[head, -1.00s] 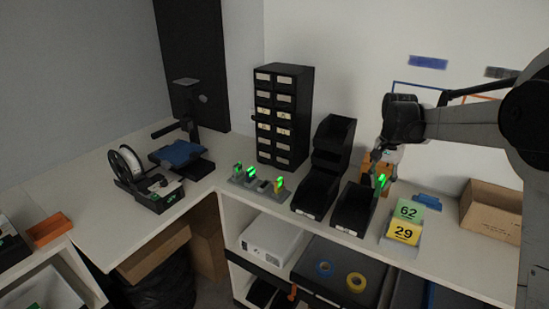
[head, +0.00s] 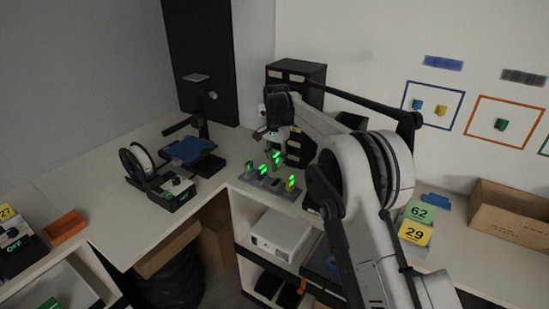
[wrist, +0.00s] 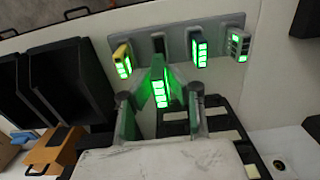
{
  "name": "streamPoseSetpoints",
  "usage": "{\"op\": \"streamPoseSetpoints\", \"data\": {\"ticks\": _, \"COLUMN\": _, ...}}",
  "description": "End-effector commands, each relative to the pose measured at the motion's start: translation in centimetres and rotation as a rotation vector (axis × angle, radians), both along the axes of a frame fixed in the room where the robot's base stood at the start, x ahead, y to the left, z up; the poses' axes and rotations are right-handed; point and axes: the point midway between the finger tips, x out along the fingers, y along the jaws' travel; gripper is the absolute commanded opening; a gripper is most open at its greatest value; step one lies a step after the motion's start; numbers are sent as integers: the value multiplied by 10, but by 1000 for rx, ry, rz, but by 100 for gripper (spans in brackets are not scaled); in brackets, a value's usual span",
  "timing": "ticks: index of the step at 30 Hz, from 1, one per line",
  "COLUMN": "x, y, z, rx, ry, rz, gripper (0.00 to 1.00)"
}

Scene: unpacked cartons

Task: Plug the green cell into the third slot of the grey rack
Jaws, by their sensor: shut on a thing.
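My gripper (wrist: 161,99) is shut on the green cell (wrist: 159,84), one finger on each side, with the lit bars facing the wrist camera. In the head view my gripper (head: 275,148) holds the cell (head: 276,159) at the grey rack (head: 274,188). In the wrist view the rack (wrist: 178,33) has an open slot (wrist: 158,44) just beyond the held cell. A yellow cell (wrist: 122,59) stands left of that slot; two other cells (wrist: 199,50) (wrist: 238,45) stand to the right. The held cell looks apart from the slot, but the exact gap is unclear.
A black drawer cabinet (head: 293,78) stands close behind the rack. Black bins (wrist: 75,80) lie left in the wrist view. A filament machine (head: 155,180) and a dark stand (head: 195,140) are left of the rack. My arm hides part of the bench.

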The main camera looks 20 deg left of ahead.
Motion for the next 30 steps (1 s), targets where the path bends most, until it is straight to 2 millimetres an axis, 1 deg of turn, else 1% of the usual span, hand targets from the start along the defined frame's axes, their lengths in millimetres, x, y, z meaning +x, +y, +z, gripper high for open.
{"op": "streamPoseSetpoints", "data": {"ticks": 8, "x": 0, "y": 2, "z": -10, "rx": 0, "ry": 0, "rz": 0, "gripper": 0}}
{"op": "streamPoseSetpoints", "data": {"ticks": 24, "x": 0, "y": 1, "z": -51, "rx": 0, "ry": 0, "rz": 0, "gripper": 0}}
{"op": "streamPoseSetpoints", "data": {"ticks": 30, "x": 0, "y": 1, "z": -56, "rx": 0, "ry": 0, "rz": 0, "gripper": 0}}
